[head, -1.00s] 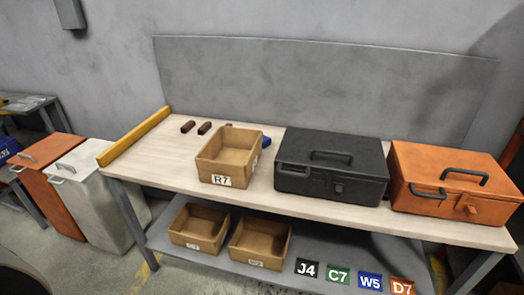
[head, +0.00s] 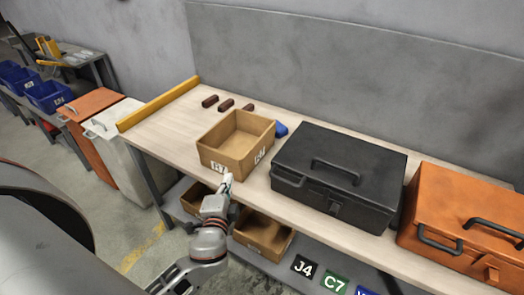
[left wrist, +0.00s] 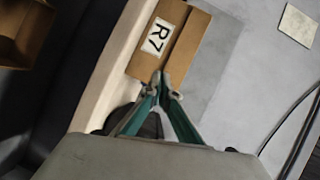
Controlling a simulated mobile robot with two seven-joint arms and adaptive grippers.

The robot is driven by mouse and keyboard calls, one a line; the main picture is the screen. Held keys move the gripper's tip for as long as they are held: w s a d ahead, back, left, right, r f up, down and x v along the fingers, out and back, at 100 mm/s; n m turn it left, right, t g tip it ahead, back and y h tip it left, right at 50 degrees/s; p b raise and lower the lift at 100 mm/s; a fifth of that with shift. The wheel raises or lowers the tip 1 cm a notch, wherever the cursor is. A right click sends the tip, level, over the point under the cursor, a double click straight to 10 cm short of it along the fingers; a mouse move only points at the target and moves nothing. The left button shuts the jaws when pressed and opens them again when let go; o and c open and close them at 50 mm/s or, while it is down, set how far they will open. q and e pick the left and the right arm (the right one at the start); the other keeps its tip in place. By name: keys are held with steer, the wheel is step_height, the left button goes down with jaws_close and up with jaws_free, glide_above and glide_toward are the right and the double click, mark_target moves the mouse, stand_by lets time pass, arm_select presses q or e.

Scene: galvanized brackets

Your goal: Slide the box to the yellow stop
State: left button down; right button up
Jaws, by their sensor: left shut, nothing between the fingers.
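The open cardboard box (head: 215,156) with an R7 label stands on the pale workbench (head: 160,132), left of the black toolbox. The yellow stop (head: 158,105) is a long bar along the bench's left end, with clear bench between it and the box. My left gripper (head: 228,180) is shut and empty at the box's front, near its lower right corner. In the left wrist view the shut fingertips (left wrist: 162,82) are at the edge of the box (left wrist: 186,40); I cannot tell if they touch it. My right gripper is not in view.
A black toolbox (head: 340,175) and an orange toolbox (head: 460,215) stand to the right. Several small dark brown blocks (head: 227,104) lie behind the box, and a blue item (head: 281,128) sits at its right. More cardboard boxes (head: 262,238) are on the lower shelf.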

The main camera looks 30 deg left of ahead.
arm_select(q)
steer(key=w+d+m+t+h, duration=0.2)
steer(key=w+d+m, duration=0.1)
steer(key=w+d+m+t+h, duration=0.1)
steer(key=w+d+m, duration=0.1)
steer(key=shift+w+d+r, duration=0.25)
steer(key=shift+r, duration=0.1)
steer(key=shift+w, duration=0.3)
steer(key=w, duration=0.2)
steer(key=w+p, duration=0.1)
steer(key=w, duration=0.2)
steer(key=w+a, duration=0.1)
steer(key=w, duration=0.1)
steer(key=shift+w+a, duration=0.1)
steer(key=shift+w, duration=0.25)
steer(key=shift+w+a+p, duration=0.15)
steer(key=shift+w+p, duration=0.15)
steer(key=shift+w, duration=0.5)
